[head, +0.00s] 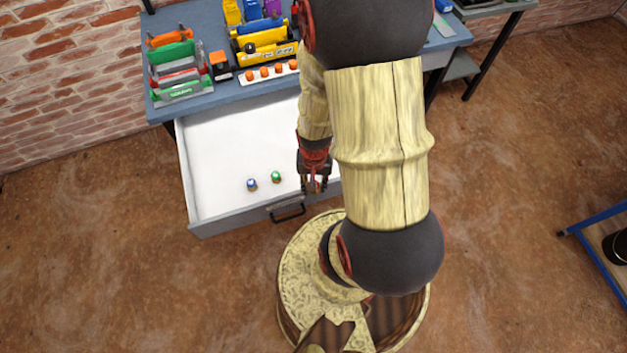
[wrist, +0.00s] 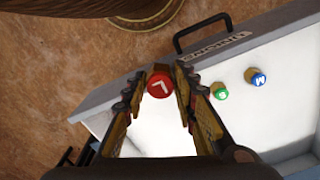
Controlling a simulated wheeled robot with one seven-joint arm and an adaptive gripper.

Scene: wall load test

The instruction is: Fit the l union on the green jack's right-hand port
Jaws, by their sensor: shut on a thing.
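My gripper (wrist: 160,92) is shut on a small round red piece with a white L on its face, the l union (wrist: 160,85), held between the fingertips. In the head view my gripper (head: 315,187) hangs over the front right part of an open drawer (head: 205,160); the union is hardly visible there. The green jack is not clearly identifiable. Green parts (head: 172,53) stand in a rack at the left of the blue table, too small to make out a port.
A blue union (head: 251,185) and a green union (head: 276,176) stand in the drawer; the wrist view shows M on the blue and S on the green. A white strip with orange pieces (head: 265,72) and a yellow rack (head: 268,50) are on the blue table (head: 222,90).

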